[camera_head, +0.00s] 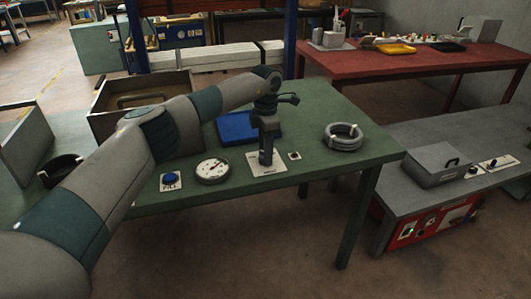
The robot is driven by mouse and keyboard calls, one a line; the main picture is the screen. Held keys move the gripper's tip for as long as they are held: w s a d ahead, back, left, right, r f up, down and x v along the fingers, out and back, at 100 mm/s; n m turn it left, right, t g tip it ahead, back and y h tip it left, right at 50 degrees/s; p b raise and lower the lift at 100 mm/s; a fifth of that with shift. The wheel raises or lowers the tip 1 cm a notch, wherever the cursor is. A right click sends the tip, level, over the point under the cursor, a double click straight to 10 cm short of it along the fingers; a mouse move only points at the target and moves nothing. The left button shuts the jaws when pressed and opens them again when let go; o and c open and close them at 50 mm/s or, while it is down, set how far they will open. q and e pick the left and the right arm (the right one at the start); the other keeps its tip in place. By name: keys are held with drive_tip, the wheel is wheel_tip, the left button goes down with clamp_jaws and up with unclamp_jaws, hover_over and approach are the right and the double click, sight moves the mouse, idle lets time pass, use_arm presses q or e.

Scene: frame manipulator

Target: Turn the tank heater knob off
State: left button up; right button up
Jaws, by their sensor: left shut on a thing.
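My left gripper (266,157) points straight down at a white labelled plate (279,167) near the front edge of the green table. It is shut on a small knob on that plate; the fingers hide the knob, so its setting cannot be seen. The lettering on the plate is too small to read surely. A grey lidded tank (440,164) stands on the grey bench at the right, with a small round control (474,171) and a white plate with a dark control (498,161) beside it. My right gripper is not in view.
Left of the gripper are a round gauge (212,170) and a blue button (170,179). A blue tray (235,128) lies behind, a coiled grey hose (343,137) to the right. A red table (420,63) stands at the back.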

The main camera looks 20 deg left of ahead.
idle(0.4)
use_arm(q)
drive_tip(key=o, duration=1.1)
drive_tip(key=shift+c, duration=0.2)
drive_tip(key=shift+r, duration=0.1)
drive_tip(key=shift+w+r, duration=0.1)
drive_tip(key=shift+r, duration=0.4)
wheel_tip(320, 180, up, 16)
drive_tip(key=b, duration=0.2)
drive_tip(key=shift+r, duration=0.15)
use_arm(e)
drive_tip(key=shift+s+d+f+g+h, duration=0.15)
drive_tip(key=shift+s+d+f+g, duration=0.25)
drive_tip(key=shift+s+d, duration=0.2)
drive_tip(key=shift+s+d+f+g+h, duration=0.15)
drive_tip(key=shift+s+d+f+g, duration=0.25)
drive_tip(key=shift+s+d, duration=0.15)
